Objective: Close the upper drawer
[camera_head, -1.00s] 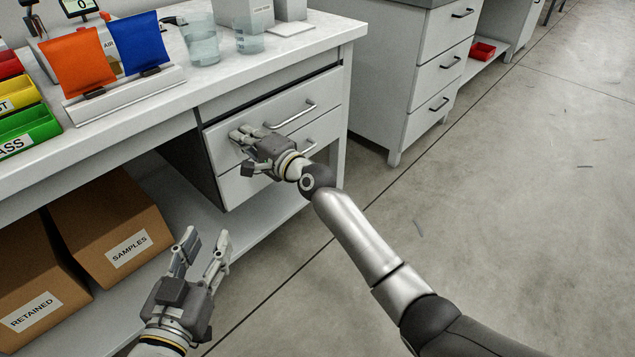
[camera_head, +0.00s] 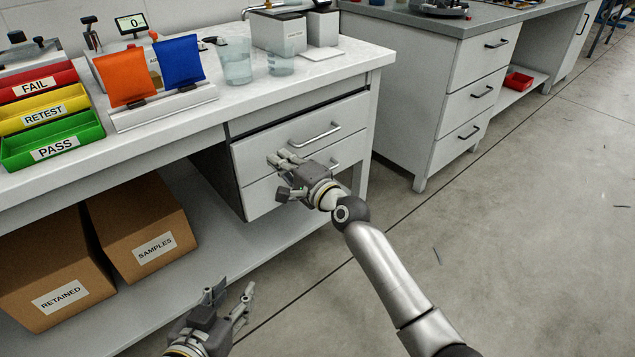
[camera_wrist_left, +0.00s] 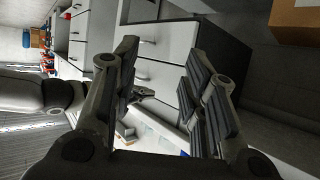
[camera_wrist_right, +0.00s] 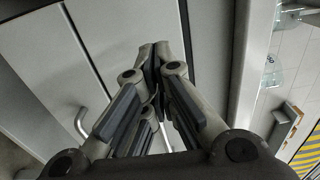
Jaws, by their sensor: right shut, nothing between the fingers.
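The upper drawer (camera_head: 270,139) is the white top front under the bench, with a bar handle (camera_head: 322,133). A dark gap shows along its top edge; how far it stands out is hard to tell. My right gripper (camera_head: 282,158) is shut and empty, its fingertips at the drawer's lower left part, left of the handle. Contact cannot be told. In the right wrist view, the closed fingertips (camera_wrist_right: 158,50) are before the white fronts, with a handle (camera_wrist_right: 82,122) to the left. My left gripper (camera_head: 232,291) is open and empty, low in front of the bench shelf.
The lower drawer (camera_head: 262,198) is just below. Cardboard boxes (camera_head: 150,215) stand on the lower shelf.

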